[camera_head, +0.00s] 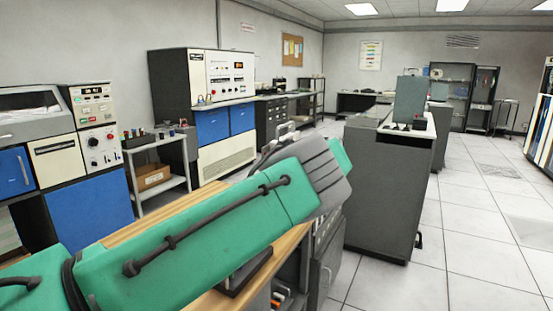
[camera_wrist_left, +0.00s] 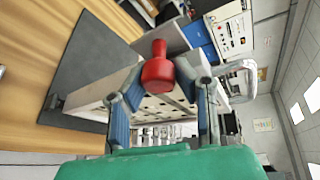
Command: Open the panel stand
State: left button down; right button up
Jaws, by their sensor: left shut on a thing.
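In the left wrist view, a red knob (camera_wrist_left: 157,70) stands between the fingertips of my left gripper (camera_wrist_left: 160,75), which is shut on it. Behind the knob is a pale, slotted panel (camera_wrist_left: 160,105), which seems to belong to the panel stand. A dark flat plate (camera_wrist_left: 85,65) lies on the wooden table beside it. I cannot tell how far the panel is tilted. In the head view my green left arm reaches over the table, and its grey wrist hides the knob and most of the stand. My right gripper is in neither view.
The wooden table (camera_head: 185,212) runs under my left arm. A grey cabinet (camera_head: 380,190) stands to its right, with open tiled floor (camera_head: 470,225) beyond. Blue and cream machines (camera_head: 225,125) and a small shelf cart (camera_head: 160,185) line the left wall.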

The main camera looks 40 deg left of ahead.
pick_arm(q)
jog(key=c, duration=1.3)
grip_release()
jog(key=shift+d+f, duration=0.35)
jog(key=shift+f, duration=0.1)
jog(key=v, duration=1.2)
jog(key=shift+w+d, duration=0.1)
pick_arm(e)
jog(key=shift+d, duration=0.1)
